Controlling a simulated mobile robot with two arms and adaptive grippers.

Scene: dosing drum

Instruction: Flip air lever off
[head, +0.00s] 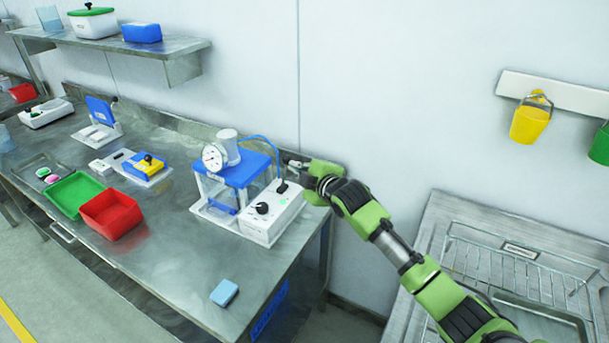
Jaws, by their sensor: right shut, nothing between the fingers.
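A dosing device with a blue lid (238,169) and a clear body stands near the right end of the steel bench. A round gauge (213,157) and a white cylinder (228,147) sit on top of it. A white control box (270,213) with a black knob, a small green light and a black fitting joins its right side. A blue air hose (262,139) arcs to the box. My right gripper (290,162) is shut and empty, just behind and above the box. I cannot make out the air lever clearly near the gripper. My left gripper is not in view.
A red tray (111,214) and a green tray (76,194) lie left on the bench, near a yellow-and-blue unit (147,166). A blue block (224,292) lies at the front. A wall shelf (130,45) hangs above. A sink with a wire rack (515,265) stands right.

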